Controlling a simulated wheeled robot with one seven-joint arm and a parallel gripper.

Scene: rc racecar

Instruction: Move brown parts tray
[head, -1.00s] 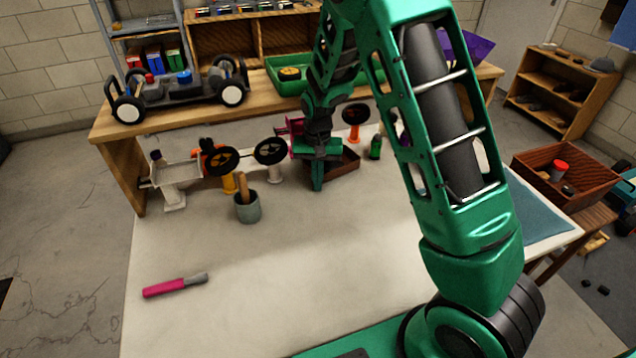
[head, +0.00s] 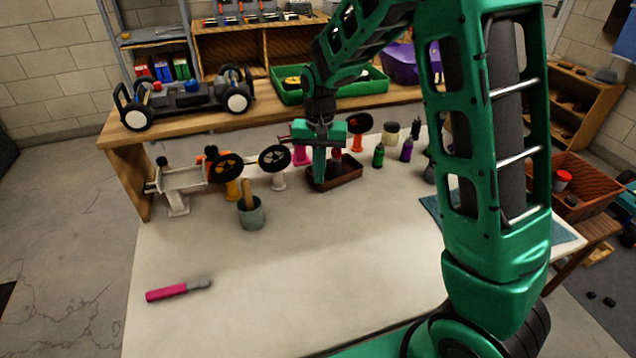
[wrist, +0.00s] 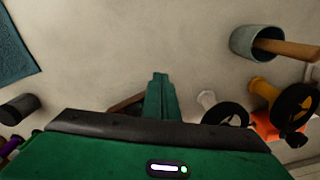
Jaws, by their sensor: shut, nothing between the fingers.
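The brown parts tray (head: 347,174) is a small, low open box on the pale table, in the head view near the back middle. My gripper (head: 319,178) points down at the tray's left end, its fingers together and empty. The fingers overlap the tray's left part in the head view; I cannot tell whether they touch it. In the wrist view only a corner of the tray (wrist: 126,105) shows, beside the closed fingers (wrist: 160,95). The rest of it is hidden behind my gripper body.
A pink-handled tool (head: 167,292) lies front left. The table's front middle is clear.

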